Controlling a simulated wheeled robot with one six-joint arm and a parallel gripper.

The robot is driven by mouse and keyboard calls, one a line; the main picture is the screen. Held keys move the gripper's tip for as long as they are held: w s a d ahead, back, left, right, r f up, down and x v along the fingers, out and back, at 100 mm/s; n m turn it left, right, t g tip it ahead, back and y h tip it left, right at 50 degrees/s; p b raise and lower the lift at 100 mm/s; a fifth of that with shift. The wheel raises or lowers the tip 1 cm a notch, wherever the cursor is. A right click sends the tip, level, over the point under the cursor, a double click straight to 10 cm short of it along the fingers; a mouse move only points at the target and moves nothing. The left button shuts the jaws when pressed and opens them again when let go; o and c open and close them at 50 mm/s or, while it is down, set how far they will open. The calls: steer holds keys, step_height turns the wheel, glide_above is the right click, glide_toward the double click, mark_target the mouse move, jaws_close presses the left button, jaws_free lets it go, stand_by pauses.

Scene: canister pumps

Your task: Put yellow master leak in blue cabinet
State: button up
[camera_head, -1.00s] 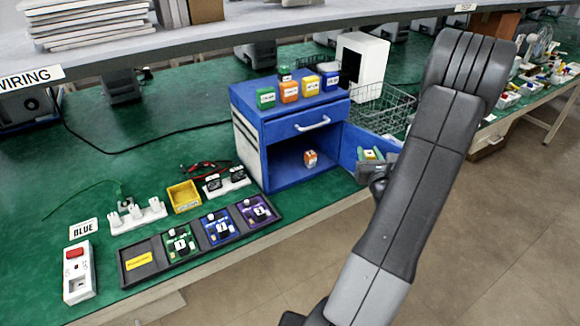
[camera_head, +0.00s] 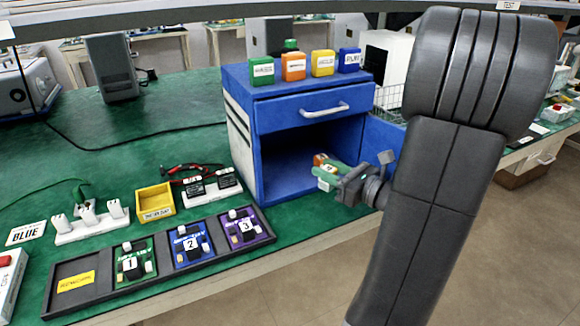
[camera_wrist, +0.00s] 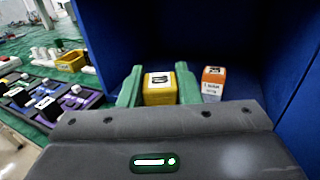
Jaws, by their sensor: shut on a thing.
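The blue cabinet (camera_head: 282,120) stands on the green bench with its lower compartment open; its blue inner walls (camera_wrist: 116,42) show in the wrist view. My gripper (camera_head: 329,176), with green fingers, is at the compartment opening. In the wrist view, my gripper (camera_wrist: 159,78) is shut on a yellow block (camera_wrist: 160,97), the yellow master leak, with a white label on top. In the head view the fingers mostly hide this block. An orange block (camera_wrist: 213,83) with a white label stands in the compartment, just right of the held block; in the head view it (camera_head: 319,159) is partly hidden.
The open blue door (camera_head: 383,143) is at the right, beside my arm. Green, orange, yellow (camera_head: 323,63) and blue labelled blocks stand on the cabinet top. A dark tray (camera_head: 73,267) with numbered boards and a yellow bin (camera_head: 155,203) are at the left.

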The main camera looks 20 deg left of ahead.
steer(key=b+x, duration=0.1)
steer(key=x, duration=1.5)
steer(key=shift+a, duration=0.4)
steer(key=shift+f+b, duration=0.7)
steer(key=shift+f, duration=1.1)
steer(key=shift+w+f, duration=0.1)
steer(key=shift+f, duration=0.05)
steer(key=o, duration=1.1)
steer(key=shift+d, duration=0.15)
steer(key=p+v, duration=0.1)
steer(key=v, duration=1)
steer(key=shift+d, duration=0.35)
